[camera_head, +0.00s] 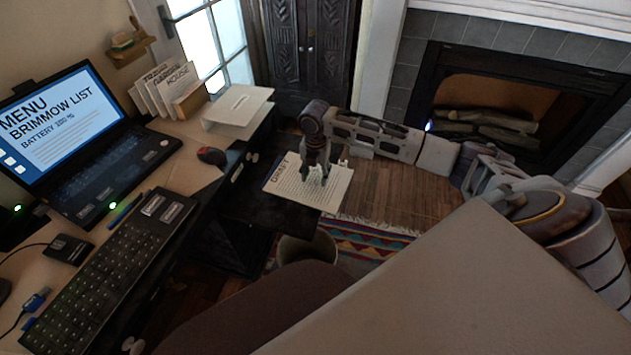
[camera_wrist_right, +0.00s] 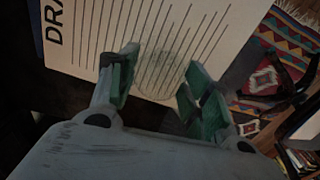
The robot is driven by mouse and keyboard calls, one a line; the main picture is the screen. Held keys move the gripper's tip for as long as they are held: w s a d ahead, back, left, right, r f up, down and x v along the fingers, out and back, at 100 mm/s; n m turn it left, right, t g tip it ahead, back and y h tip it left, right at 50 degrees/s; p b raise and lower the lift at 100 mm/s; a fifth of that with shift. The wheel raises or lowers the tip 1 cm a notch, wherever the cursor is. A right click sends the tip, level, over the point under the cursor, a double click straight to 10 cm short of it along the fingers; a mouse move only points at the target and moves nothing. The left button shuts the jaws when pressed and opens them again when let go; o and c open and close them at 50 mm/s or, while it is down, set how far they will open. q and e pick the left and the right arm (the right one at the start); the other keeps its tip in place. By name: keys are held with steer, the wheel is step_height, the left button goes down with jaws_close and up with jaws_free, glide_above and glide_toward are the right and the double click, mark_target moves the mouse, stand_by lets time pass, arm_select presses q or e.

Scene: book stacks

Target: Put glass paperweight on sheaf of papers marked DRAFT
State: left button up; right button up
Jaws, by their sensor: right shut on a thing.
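The sheaf of papers marked DRAFT (camera_head: 285,189) lies on a dark pulled-out surface beside the desk. It also fills the top of the right wrist view (camera_wrist_right: 90,25), with part of its title showing. My right gripper (camera_head: 316,178) is over the sheaf, fingers pointing down. In the right wrist view, its greenish fingertips (camera_wrist_right: 160,78) stand apart around a faint, clear rounded shape, the glass paperweight (camera_wrist_right: 165,66). The paperweight is hard to make out against the printed lines. I cannot tell whether it touches the paper. My left gripper is not in view.
The desk holds a laptop (camera_head: 75,130), a keyboard (camera_head: 105,275), a mouse (camera_head: 211,156), upright books (camera_head: 168,90) and a white stand (camera_head: 238,108). A bin (camera_head: 307,252) stands below the sheaf, near a patterned rug (camera_head: 375,238). A fireplace (camera_head: 510,110) is at the back right.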

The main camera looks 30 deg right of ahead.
mark_target(315, 181)
steer(key=shift+f, duration=0.65)
steer(key=shift+f+b, duration=0.35)
steer(key=shift+f, duration=0.85)
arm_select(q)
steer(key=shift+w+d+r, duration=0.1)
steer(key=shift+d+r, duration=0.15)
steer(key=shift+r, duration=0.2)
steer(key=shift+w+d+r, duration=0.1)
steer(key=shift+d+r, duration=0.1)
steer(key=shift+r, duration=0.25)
arm_select(e)
steer(key=o, duration=1.2)
steer(key=shift+f, duration=0.1)
steer(key=shift+c, duration=0.2)
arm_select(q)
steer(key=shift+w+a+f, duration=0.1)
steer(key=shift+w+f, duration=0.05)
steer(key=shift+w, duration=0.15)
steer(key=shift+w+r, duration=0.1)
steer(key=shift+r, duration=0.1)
